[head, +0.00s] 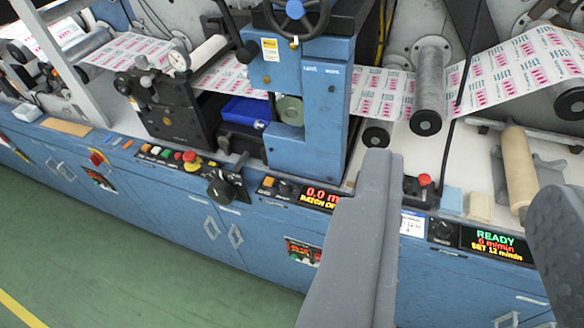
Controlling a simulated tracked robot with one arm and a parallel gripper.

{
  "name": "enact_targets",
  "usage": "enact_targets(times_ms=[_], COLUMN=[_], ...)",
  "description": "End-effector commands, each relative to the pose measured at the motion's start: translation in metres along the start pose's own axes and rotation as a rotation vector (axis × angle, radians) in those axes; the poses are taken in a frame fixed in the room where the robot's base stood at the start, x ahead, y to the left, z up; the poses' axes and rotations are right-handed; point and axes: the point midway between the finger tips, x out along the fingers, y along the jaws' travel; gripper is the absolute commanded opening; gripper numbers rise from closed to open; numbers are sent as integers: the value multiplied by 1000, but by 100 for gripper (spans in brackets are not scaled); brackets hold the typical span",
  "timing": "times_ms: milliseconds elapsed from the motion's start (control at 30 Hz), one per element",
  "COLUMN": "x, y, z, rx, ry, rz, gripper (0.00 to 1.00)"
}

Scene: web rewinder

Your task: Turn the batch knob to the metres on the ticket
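A display with red and yellow text (320,198) on the blue front reads "0.0 m" and "BATCH O…"; my gripper's left finger hides its right end. A small dark knob (286,189) is just left of it, beside an orange button. A white card (412,224), perhaps the ticket, is right of that finger, partly covered; its writing is too small to read surely. My gripper (471,176) is open and empty, its two grey fingers wide apart in front of the console. The batch knob lies left of both fingers, apart from them.
Another display (497,243) reads READY, 0 m/min, SET 12 m/min, with a dark knob (443,231) beside it. A large black handle (224,188) juts out at left. A red button (424,180) and a tan roller (518,165) are near the fingers. Green floor (110,250) is clear.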

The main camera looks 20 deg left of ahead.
Motion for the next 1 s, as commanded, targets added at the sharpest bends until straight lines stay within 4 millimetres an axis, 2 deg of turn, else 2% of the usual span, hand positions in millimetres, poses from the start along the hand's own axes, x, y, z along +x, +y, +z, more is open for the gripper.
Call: enact_targets(times_ms=[333,400,533,667,1000], x=[0,0,11,42,146], y=[0,0,-4,-11,-49], z=[0,0,1,9,47], rx=[0,0,-7,-28,-120], ry=[1,-1,-19,-76,-255], rz=[0,-1,-20,-71,-284], gripper=[36,52,52,52,52])
